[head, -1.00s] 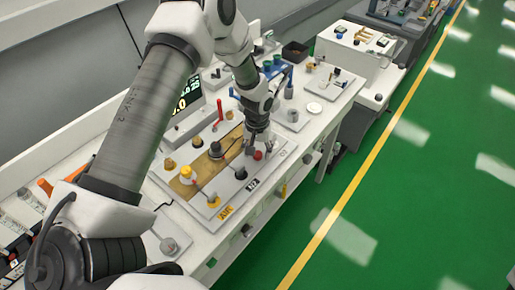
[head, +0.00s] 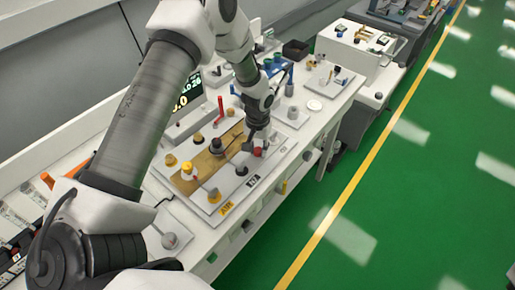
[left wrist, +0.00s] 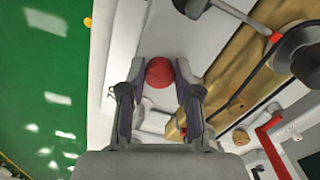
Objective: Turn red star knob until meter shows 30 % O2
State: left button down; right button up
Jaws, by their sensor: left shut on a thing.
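The red star knob (head: 258,153) is on the right side of a grey panel (head: 222,203) on the bench. In the left wrist view the red knob (left wrist: 159,73) sits between the two fingertips of my left gripper (left wrist: 160,68). In the head view my left gripper (head: 256,140) points down at the knob and is shut on it. The meter, a dark screen (head: 187,90) with green and yellow digits, stands behind the panel. My left arm hides part of it, and I cannot read its full value. My right gripper is not in view.
Beside the red knob are a black knob (head: 241,171), a grey knob (head: 214,194) and a yellow knob (head: 188,169). A brown strip (head: 200,171) crosses the panel. A red upright lever (head: 220,110) stands behind. The green floor (head: 400,200) at the right is clear.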

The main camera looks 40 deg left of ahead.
pick_arm(q)
jog(key=m+b, duration=0.1)
jog(key=m, duration=0.5)
jog(key=shift+a+f+m, duration=0.1)
jog(key=shift+f+m, duration=0.05)
jog(key=shift+m, duration=0.15)
dwell(0.4)
jog(key=c, duration=1.1)
grip_release()
jog(key=o, duration=0.3)
jog(key=shift+w, duration=0.15)
jog(key=shift+w+f, duration=0.1)
jog(key=shift+w, duration=0.05)
